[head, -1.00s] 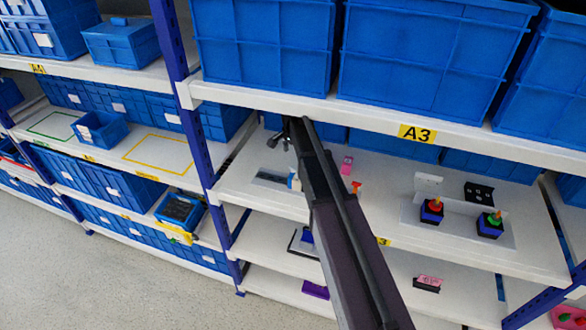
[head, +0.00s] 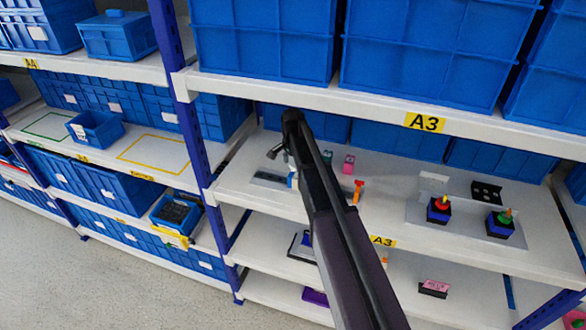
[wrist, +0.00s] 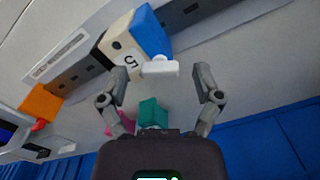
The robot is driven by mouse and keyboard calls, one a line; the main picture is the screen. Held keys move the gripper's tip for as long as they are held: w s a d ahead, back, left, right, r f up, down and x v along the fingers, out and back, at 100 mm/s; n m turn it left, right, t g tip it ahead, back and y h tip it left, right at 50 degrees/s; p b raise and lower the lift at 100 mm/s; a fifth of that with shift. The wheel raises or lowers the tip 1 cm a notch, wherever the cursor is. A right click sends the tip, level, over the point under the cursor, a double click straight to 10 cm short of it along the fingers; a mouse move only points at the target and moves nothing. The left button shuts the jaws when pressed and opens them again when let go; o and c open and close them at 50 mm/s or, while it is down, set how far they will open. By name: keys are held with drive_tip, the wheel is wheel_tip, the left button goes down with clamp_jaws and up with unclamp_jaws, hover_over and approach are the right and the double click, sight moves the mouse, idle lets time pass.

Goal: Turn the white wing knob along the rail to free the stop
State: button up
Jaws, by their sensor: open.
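The white wing knob (wrist: 160,68) shows in the wrist view in front of a block with a cream face (wrist: 122,42) marked 5 and a blue face (wrist: 152,32). A grey rail (wrist: 78,76) with dark slots runs along the shelf beside the block. My gripper (wrist: 160,78) is open, one finger on each side of the knob, with a gap visible on both sides. I cannot tell the knob's depth between the fingers. In the head view my arm hides most of the block, and my gripper (head: 278,151) is partly visible above the shelf.
A teal block (wrist: 152,112) and an orange piece (wrist: 42,104) are near the gripper in the wrist view. In the head view, red-topped (head: 439,209) and green-topped (head: 500,222) switches stand to the right. Blue bins (head: 400,138) line the back, under an upper shelf edge (head: 380,112).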

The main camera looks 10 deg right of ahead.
drive_tip(key=shift+f, duration=0.1)
drive_tip(key=shift+c, duration=0.2)
clamp_jaws()
drive_tip(key=shift+n, duration=2.8)
drive_tip(key=shift+o, duration=0.2)
unclamp_jaws()
drive_tip(key=shift+m, duration=0.4)
